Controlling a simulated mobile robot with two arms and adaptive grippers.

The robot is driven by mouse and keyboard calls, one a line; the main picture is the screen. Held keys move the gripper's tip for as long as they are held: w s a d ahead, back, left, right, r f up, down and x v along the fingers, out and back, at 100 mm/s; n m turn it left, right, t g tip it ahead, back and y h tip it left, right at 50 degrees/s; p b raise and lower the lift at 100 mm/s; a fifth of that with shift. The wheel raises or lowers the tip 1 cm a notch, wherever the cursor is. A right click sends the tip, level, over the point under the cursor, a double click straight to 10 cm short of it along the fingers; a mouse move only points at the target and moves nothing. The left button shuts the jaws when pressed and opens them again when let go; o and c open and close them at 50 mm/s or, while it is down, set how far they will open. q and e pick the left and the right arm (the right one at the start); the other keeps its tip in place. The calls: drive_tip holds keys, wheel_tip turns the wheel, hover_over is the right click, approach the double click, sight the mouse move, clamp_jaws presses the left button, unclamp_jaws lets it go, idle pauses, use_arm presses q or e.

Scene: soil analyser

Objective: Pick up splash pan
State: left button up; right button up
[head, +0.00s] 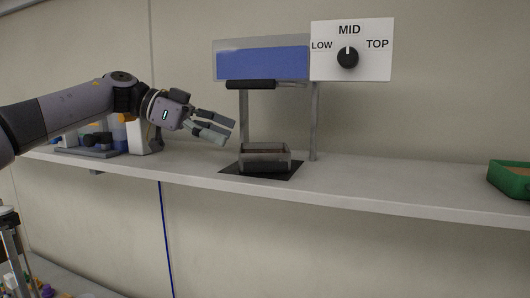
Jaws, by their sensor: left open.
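A small grey, open-topped box (265,149) with a dark front sits on a flat black mat (284,174) on the shelf, under the soil analyser. It looks like the splash pan, though I cannot be sure whether that name means the box or the mat. The soil analyser has a blue tank (262,63) on grey posts, with a black bar below it. My left gripper (222,130) is open and empty, above the shelf, left of the box and slightly higher. Its fingers point right and do not touch the box. My right gripper is not in view.
A white panel (375,68) has a black knob (348,57) pointing at MID. A green tray (513,180) with brown contents stands at the right shelf end. Lab equipment (95,139) stands behind my left arm. The shelf (400,186) is clear between box and tray.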

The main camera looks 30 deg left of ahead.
sight(265, 147)
use_arm(q)
drive_tip(key=shift+w+d+f, duration=0.15)
drive_tip(key=shift+w+d, duration=0.15)
drive_tip(key=shift+w, duration=0.05)
drive_tip(key=shift+w+d+f+p, duration=0.15)
drive_tip(key=shift+w+d+p, duration=0.35)
drive_tip(key=shift+p, duration=0.2)
drive_tip(key=p+x, duration=0.1)
drive_tip(key=x, duration=0.2)
drive_tip(key=shift+w+p, duration=0.25)
drive_tip(key=shift+p, duration=0.15)
drive_tip(key=shift+w+d+f, duration=0.2)
drive_tip(key=shift+f, duration=0.05)
drive_tip(key=shift+s+a, duration=0.1)
drive_tip(key=shift+s, duration=0.05)
drive_tip(key=c, duration=0.3)
drive_tip(key=shift+r, duration=0.1)
drive_tip(key=c, duration=1.2)
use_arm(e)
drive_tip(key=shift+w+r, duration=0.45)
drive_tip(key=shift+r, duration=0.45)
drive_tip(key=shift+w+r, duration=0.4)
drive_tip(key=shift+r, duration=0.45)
